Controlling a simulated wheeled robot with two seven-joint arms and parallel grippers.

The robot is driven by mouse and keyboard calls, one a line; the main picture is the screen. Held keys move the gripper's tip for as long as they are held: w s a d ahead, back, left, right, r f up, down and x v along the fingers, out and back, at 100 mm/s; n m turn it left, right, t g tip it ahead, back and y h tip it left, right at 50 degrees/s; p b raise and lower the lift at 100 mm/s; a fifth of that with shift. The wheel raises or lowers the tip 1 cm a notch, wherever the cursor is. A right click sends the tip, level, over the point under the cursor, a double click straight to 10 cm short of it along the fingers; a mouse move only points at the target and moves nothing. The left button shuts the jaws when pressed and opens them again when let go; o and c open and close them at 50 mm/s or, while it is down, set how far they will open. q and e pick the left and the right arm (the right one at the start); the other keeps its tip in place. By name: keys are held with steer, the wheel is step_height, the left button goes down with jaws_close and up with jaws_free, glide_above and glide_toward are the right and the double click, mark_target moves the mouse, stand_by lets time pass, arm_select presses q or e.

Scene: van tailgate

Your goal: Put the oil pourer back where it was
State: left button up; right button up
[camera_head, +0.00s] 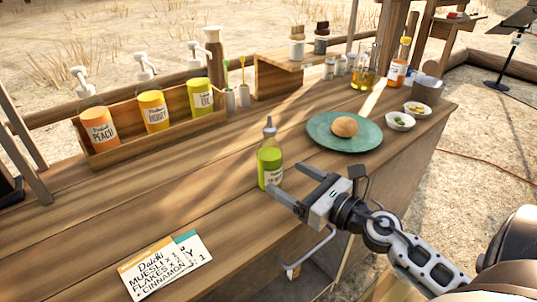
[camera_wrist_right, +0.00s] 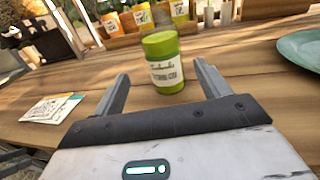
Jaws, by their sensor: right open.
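A green squeeze-type bottle (camera_head: 270,167) with a pale label and a grey spout stands upright on the wooden counter (camera_head: 200,215), left of the green plate. It is the pourer nearest my right gripper (camera_head: 289,178). The gripper is open and empty, its fingers pointing at the bottle from the right. In the right wrist view the bottle (camera_wrist_right: 164,65) stands ahead, between the lines of the two fingers and beyond their tips; its spout is not visible there. A glass vessel with yellow liquid (camera_head: 364,76) stands at the back right. My left gripper is not in view.
A green plate (camera_head: 320,137) with a bun (camera_head: 344,127) lies right of the bottle. An order card (camera_head: 165,268) lies front left. A wooden rack (camera_head: 110,150) holds several pump bottles behind. Small bowls (camera_head: 400,121) sit near the right end. The counter's front is mostly clear.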

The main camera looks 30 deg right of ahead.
mark_target(277, 171)
steer(key=x, duration=0.3)
steer(key=shift+w+p, duration=0.15)
steer(key=shift+p, duration=0.25)
steer(key=shift+d+p+x, duration=0.15)
steer(key=shift+p+x, duration=0.2)
steer(key=shift+x, duration=1.05)
steer(key=shift+d+p+x, duration=0.15)
steer(key=shift+p+x, duration=0.15)
steer(key=shift+x, duration=1.05)
steer(key=c, duration=1.2)
